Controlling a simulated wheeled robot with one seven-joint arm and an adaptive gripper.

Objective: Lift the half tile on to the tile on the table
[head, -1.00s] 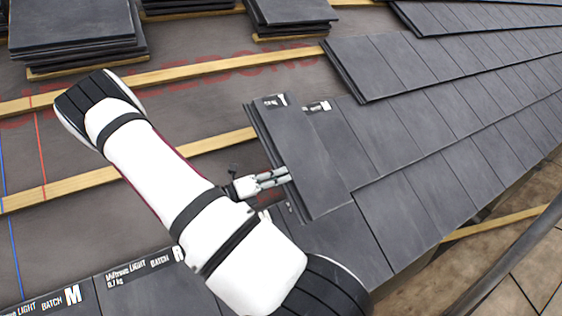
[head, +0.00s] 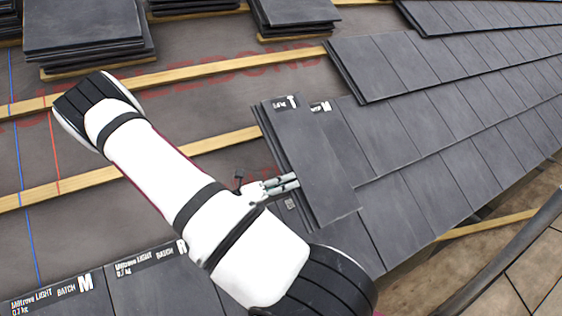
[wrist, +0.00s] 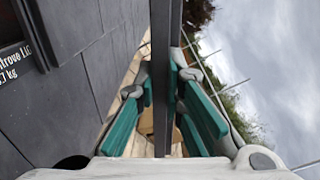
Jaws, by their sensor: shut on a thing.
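A narrow dark grey slate-like tile, seemingly the half tile (head: 316,165), lies over the left end of a tile course in the head view, with a white label at its top. My gripper (head: 287,184) is shut on its left long edge. In the wrist view the half tile (wrist: 160,60) shows edge-on as a thin dark slab between the green finger pads (wrist: 162,112). I cannot tell whether it touches the tiles beneath. A tile (head: 352,150) with a white label shows just right of it. No table is in view.
Laid roof tiles (head: 450,140) fill the right side. Wooden battens (head: 190,156) cross the dark membrane at left. Tile stacks (head: 85,28) stand at the back. Labelled tiles (head: 140,285) lie at front left. The roof edge drops away at lower right.

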